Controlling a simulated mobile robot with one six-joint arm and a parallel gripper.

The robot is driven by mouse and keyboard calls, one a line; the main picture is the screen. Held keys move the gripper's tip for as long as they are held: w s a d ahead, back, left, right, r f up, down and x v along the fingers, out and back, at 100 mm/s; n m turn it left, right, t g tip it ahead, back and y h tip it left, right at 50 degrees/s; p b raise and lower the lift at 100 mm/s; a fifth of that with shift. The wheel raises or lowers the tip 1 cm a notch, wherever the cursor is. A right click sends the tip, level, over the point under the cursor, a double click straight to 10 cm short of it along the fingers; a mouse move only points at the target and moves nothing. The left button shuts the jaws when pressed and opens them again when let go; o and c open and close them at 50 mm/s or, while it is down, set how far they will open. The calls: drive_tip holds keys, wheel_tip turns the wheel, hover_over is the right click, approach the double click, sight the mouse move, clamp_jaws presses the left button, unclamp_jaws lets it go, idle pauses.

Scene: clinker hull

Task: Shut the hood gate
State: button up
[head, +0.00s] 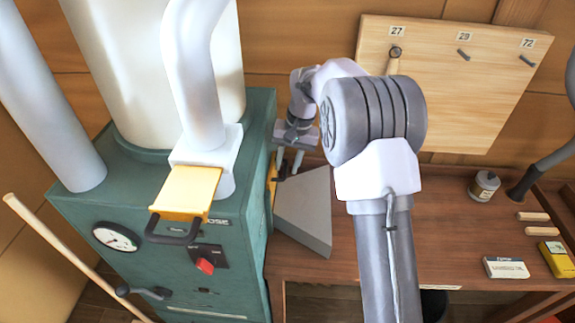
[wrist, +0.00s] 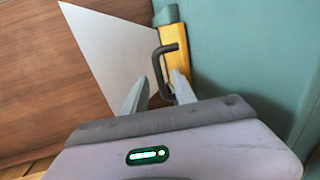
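A yellow gate plate (wrist: 175,52) with a dark bar handle (wrist: 158,72) sits at the side of the green cabinet, beside the pale wedge-shaped hood (head: 308,208). In the head view only a thin strip of this gate (head: 272,178) shows, partly hidden by my gripper (head: 289,164). My gripper (wrist: 161,82) is open, its two fingers pointing at the handle. In the wrist view the handle's near end shows between the fingers. Whether either finger touches it I cannot tell. The hood (wrist: 118,45) lies left of the gate there.
Another yellow gate (head: 187,190) with a black handle sticks out from the duct on the green cabinet (head: 75,210). The wooden bench (head: 420,245) holds a jar (head: 484,186) and small boxes at right. A pegboard (head: 455,90) stands behind.

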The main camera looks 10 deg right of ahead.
drive_tip(key=shift+c, duration=0.4)
clamp_jaws()
idle(0.9)
